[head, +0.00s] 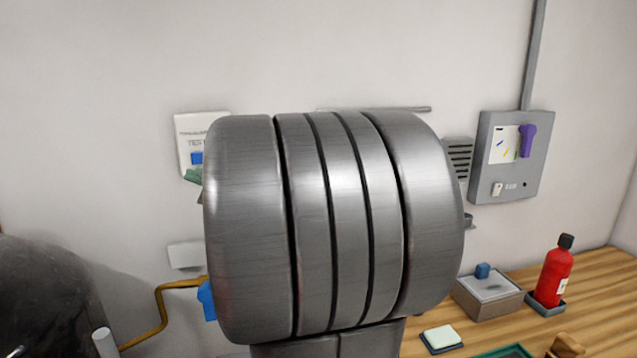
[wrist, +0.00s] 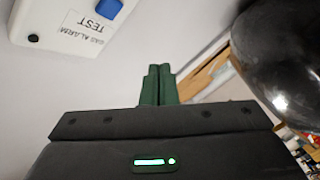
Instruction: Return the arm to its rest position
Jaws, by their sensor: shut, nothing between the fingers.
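My gripper (wrist: 155,85) shows in the wrist view as two dark green fingers. They are side by side and shut, with nothing between them. In the head view my own large grey arm link fills the middle and hides most of the gripper; only a small green part shows at its left edge, beside the white alarm box (head: 190,135). In the wrist view this box (wrist: 75,25), with a TEST label and a blue button, is at the upper left, apart from the fingers. No glass rods are visible.
A glossy dark rounded shape (wrist: 285,55) is close at the wrist view's upper right. In the head view, a red bottle (head: 554,275), a grey box (head: 488,300) and a sponge (head: 441,338) stand on the wooden bench (head: 595,290). A grey wall panel (head: 510,155) hangs above.

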